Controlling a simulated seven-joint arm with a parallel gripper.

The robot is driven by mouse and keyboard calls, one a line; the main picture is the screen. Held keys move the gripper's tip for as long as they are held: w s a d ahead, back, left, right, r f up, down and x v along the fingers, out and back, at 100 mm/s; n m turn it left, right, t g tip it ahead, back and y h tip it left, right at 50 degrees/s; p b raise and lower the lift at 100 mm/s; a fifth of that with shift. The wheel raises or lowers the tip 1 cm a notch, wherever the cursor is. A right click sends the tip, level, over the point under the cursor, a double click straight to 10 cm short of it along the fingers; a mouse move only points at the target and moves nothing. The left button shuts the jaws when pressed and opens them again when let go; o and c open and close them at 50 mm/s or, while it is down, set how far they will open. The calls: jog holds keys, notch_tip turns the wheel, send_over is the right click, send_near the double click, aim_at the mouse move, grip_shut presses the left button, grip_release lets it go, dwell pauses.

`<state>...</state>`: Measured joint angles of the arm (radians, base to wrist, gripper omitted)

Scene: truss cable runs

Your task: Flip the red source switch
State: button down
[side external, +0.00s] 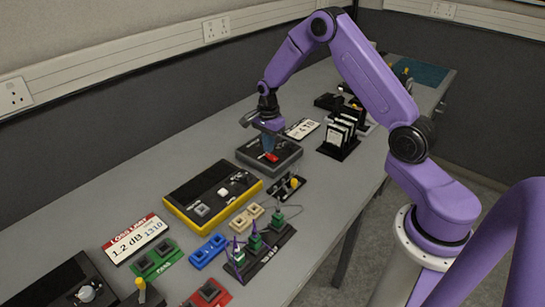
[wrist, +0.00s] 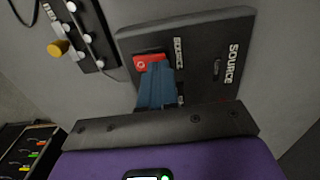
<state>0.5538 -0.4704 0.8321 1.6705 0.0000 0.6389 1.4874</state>
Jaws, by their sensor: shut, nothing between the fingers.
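The red source switch (wrist: 148,62) sits on the dark box labelled SOURCE (wrist: 205,48) in the wrist view. In the side view the red switch (side external: 271,157) shows on top of the dark source box (side external: 288,154). My gripper (wrist: 155,72) has blue fingers that are shut and empty. Their tips are right at the red switch and cover part of it. I cannot tell whether they touch it. In the side view my gripper (side external: 267,148) points down over the box. Which way the switch is tipped is not clear.
A yellow-edged dark unit (side external: 212,194) stands in front of the source box. A small dark block with a yellow knob (side external: 292,184) is close by. A black rack of cards (side external: 339,139) and a white label card (side external: 302,128) stand beyond. Coloured connector blocks (side external: 208,250) lie nearer.

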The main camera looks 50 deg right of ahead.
jog(key=shift+f, duration=0.75)
dwell(0.7)
jog(key=shift+r, duration=3.55)
